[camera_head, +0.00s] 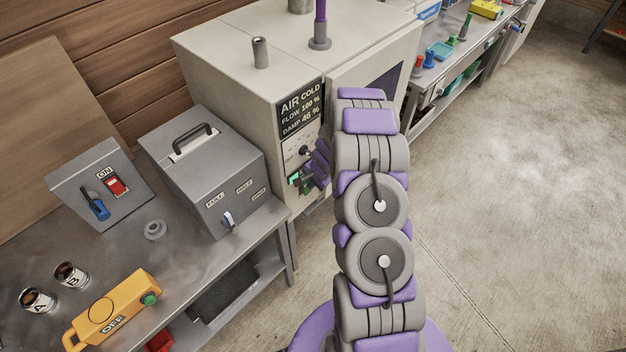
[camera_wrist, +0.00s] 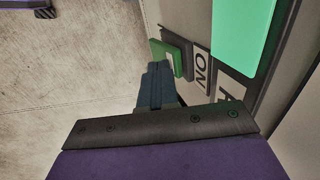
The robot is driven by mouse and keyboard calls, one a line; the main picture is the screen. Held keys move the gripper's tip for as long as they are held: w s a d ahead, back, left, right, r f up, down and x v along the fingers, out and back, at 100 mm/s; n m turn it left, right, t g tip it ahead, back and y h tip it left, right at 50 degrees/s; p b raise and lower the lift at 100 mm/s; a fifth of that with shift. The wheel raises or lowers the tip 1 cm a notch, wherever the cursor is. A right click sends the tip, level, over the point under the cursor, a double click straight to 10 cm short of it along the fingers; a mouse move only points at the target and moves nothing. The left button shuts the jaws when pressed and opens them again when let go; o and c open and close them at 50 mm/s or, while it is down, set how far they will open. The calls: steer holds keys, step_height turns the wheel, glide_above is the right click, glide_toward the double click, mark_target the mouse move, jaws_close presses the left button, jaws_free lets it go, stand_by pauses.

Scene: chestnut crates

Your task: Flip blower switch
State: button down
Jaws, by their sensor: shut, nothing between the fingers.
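The cream cabinet (camera_head: 240,75) carries a dark display (camera_head: 301,104) reading AIR COLD, FLOW 100 %, DAMP 46 %, with a dark knob (camera_head: 304,150) below it. My gripper (camera_head: 307,183) is at the lower part of this panel, shut and empty. A green switch-like part (camera_head: 294,179) shows beside it, partly hidden. In the wrist view my shut fingers (camera_wrist: 157,75) are close to a dark green block (camera_wrist: 174,54) beside an ON label (camera_wrist: 202,70). A bright green plate (camera_wrist: 243,32) is nearer the camera. I cannot tell whether the fingers touch the block.
Left on the metal bench are a grey box with a handle (camera_head: 203,165), a switch box with a red ON rocker (camera_head: 115,186), a yellow OFF box (camera_head: 120,310) and cans A (camera_head: 38,300) and B (camera_head: 70,275). The concrete floor (camera_head: 520,190) at right is clear.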

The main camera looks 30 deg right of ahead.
steer(key=shift+r+p, duration=0.7)
steer(key=shift+r, duration=0.05)
